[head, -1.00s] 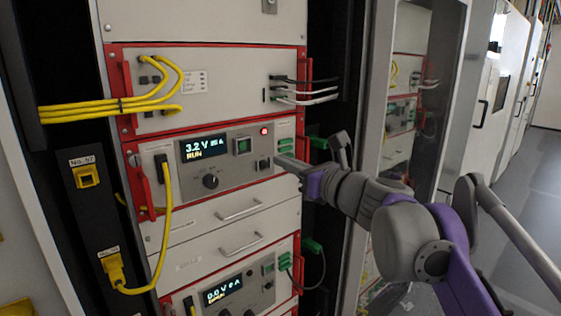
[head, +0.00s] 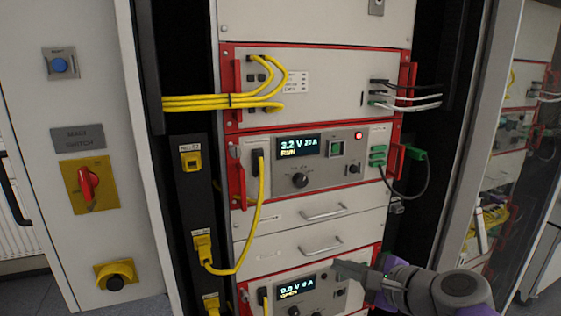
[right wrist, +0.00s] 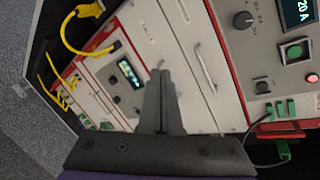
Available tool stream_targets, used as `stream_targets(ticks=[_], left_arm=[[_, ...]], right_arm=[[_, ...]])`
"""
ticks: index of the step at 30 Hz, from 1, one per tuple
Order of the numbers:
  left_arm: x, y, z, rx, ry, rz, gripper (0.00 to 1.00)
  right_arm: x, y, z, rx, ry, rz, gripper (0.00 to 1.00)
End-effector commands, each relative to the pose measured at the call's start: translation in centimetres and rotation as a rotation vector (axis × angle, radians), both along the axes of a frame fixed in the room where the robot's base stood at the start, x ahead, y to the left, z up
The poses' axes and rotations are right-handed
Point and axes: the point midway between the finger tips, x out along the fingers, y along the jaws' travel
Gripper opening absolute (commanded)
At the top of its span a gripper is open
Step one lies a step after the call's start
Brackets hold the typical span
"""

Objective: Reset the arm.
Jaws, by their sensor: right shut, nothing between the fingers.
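My right gripper (head: 345,268) is shut and empty, low in the head view, in front of the lower part of the rack. Its shut fingers also show in the right wrist view (right wrist: 160,95), before the drawer fronts. The upper cycler unit (head: 318,176) has a lit display (head: 298,146) reading 3.2 V and RUN, and a lit red lamp (head: 358,135). The lower unit's display (head: 297,287) reads 0.0 V and seems to say OPEN. My right arm covers part of the lower unit's right side. My left gripper is out of view.
Yellow cables (head: 262,215) hang at the rack's left. A red main switch (head: 89,184) and a blue button (head: 60,65) are on the left panel. A glass door (head: 505,130) stands at the right.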

Motion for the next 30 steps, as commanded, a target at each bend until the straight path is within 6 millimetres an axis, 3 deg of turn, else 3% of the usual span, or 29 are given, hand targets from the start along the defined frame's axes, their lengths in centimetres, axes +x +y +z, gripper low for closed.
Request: stream_targets(ticks=[1,6,9,12,15,18,30], left_arm=[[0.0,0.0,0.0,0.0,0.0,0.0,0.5],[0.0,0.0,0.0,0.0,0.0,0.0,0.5],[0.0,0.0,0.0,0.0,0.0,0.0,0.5],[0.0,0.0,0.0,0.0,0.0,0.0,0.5],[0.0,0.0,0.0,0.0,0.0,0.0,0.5],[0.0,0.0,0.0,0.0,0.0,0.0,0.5],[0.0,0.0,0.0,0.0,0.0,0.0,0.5]], right_arm=[[-2.0,0.9,-3.4,-0.157,-0.01,0.088,0.0],[-8.8,1.2,-14.6,-0.733,-0.053,0.435,0.0],[-12.9,0.0,-20.5,-1.046,-0.078,0.662,0.0],[-16.1,-1.7,-24.8,-1.298,-0.092,0.864,0.0],[-18.3,-3.2,-27.5,-1.471,-0.098,1.014,0.0],[-19.5,-4.2,-28.9,-1.567,-0.097,1.102,0.0],[-19.8,-4.6,-29.3,-1.604,-0.097,1.136,0.0]])
